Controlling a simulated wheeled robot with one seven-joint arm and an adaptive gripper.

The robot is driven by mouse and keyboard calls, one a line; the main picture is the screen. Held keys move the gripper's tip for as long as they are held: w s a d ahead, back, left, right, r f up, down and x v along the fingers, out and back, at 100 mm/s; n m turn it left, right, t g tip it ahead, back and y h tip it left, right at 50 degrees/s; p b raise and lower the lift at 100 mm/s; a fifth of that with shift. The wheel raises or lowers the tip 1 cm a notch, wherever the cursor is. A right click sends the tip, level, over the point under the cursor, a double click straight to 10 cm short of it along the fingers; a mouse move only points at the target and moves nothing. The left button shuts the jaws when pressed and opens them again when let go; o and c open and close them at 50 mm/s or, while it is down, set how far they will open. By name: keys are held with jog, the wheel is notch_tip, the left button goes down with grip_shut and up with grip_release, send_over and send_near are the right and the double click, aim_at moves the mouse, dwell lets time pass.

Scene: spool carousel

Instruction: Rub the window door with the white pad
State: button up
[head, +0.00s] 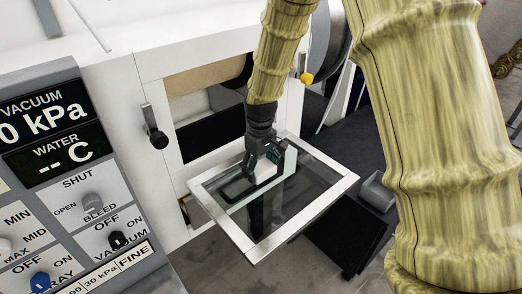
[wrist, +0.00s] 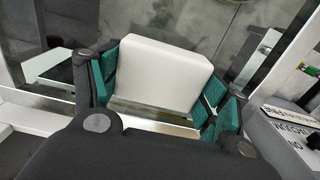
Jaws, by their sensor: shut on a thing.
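The window door (head: 308,220) is a white-framed glass panel, swung down open and lying nearly flat in front of the white machine. My gripper (head: 272,156) is over the inner part of the glass, pointing down. It is shut on the white pad (wrist: 160,72), a pale block with rounded corners between the teal finger pads in the wrist view. In the head view the pad (head: 291,160) shows only partly beside the fingers. A dark and light reflection shows in the glass below. I cannot tell whether the pad touches the glass.
The machine's opening (head: 210,105) is behind the door, with a black-knobbed latch (head: 157,137) to its left. A control panel (head: 75,200) with knobs and displays fills the left. A dark box (head: 345,235) stands below right of the door. Grey floor shows beneath.

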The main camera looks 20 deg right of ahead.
jog(key=shift+s+r, duration=0.15)
jog(key=shift+r, duration=0.8)
jog(key=shift+r+p, duration=0.45)
jog(key=shift+r, duration=1.35)
